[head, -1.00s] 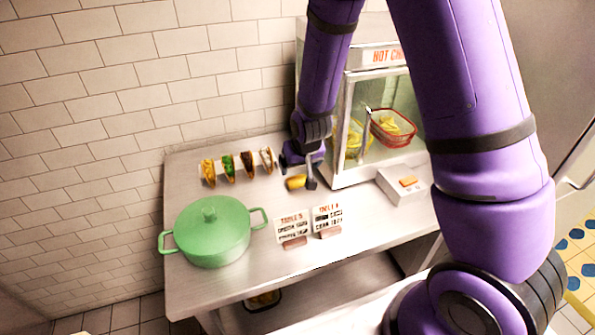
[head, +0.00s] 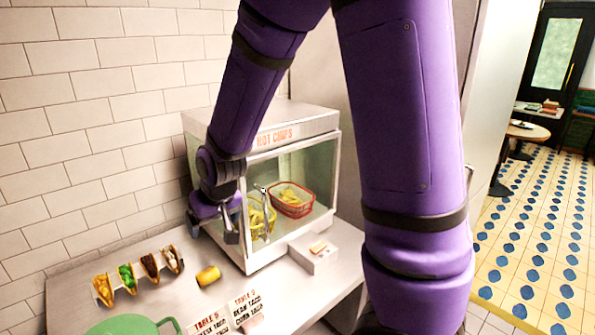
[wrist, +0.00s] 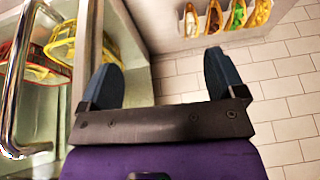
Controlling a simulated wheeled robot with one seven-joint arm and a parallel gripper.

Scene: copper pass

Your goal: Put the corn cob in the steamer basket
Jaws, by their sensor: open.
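A short yellow corn cob (head: 208,276) lies on the steel counter in the head view, between the tacos and the glass warmer. My gripper (head: 212,230) hangs above and behind it, in front of the warmer's left side, apart from the cob. In the wrist view my gripper's (wrist: 163,72) two dark fingers are spread wide with nothing between them. The cob does not show in the wrist view. I cannot identify a steamer basket in either view. A green lidded pot (head: 130,326) is cut off at the head view's bottom edge.
The glass warmer (head: 262,128) stands close beside my gripper, with a red basket (head: 291,200) and a yellow basket (head: 258,217) of chips inside. Several tacos (head: 127,277) stand in a row to the left. Order cards (head: 243,308) and a small white box (head: 313,253) stand nearer the front.

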